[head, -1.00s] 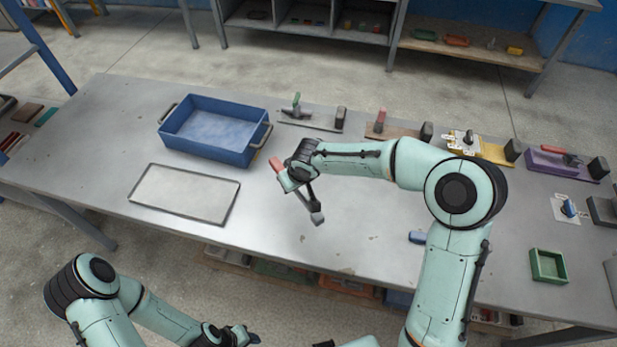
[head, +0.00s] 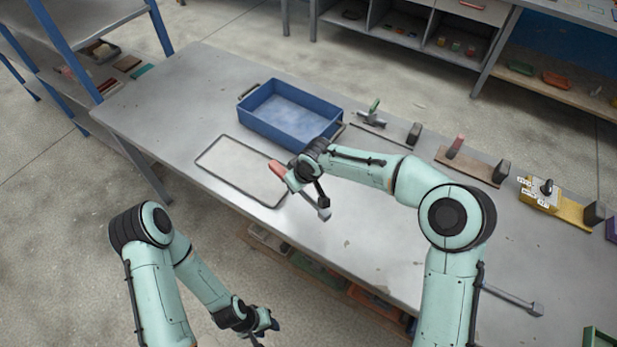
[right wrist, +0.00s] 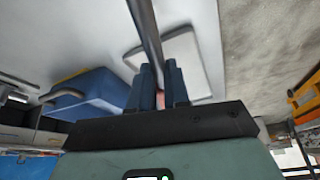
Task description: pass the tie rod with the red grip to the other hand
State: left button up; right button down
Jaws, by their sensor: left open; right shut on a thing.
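The tie rod with the red grip is in my right gripper (head: 294,180), held above the table's near side. Its red grip (head: 278,169) sticks out to the upper left and its grey block end (head: 323,213) hangs to the lower right. In the right wrist view the grey rod (right wrist: 146,32) runs up from between the dark fingers (right wrist: 158,88), with a bit of red low between them. My left gripper (head: 263,325) is open and empty in front of the table, well apart from the rod.
A blue tray (head: 246,112) and a flat pale panel with a dark rim (head: 225,165) lie on the table (head: 150,90). Toggle clamps (head: 372,118) line the far edge. Another grey rod (head: 512,298) lies at right, partly behind my right arm.

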pick_arm(q)
jog(key=shift+o, duration=0.3)
jog(key=w+d+r+m+t, duration=0.1)
jog(key=w+d+r+m, duration=0.45)
jog(key=r+m, duration=0.35)
jog(key=w+d+r+m+t, duration=0.1)
jog(key=w+d+r+m, duration=0.45)
jog(key=r+m, duration=0.4)
jog(key=w+d+r+m+t, duration=0.2)
jog(key=r+m+t, duration=0.15)
jog(key=r, duration=0.55)
jog(key=w+d+r+m+t, duration=0.2)
jog(key=w+r+m+t, duration=0.15)
jog(key=r, duration=0.55)
jog(key=w+d+r+m+t, duration=0.2)
jog(key=r+m+t, duration=0.15)
jog(key=r, duration=0.55)
jog(key=x, duration=1.1)
jog(key=shift+d+f+g, duration=0.4)
jog(key=shift+f+g, duration=0.05)
jog(key=shift+f, duration=0.05)
pick_arm(e)
jog(key=d+r, duration=0.9)
jog(key=r, duration=0.5)
jog(key=shift+d+r, duration=0.15)
jog(key=shift+d, duration=0.25)
pick_arm(q)
jog(key=shift+s, duration=0.1)
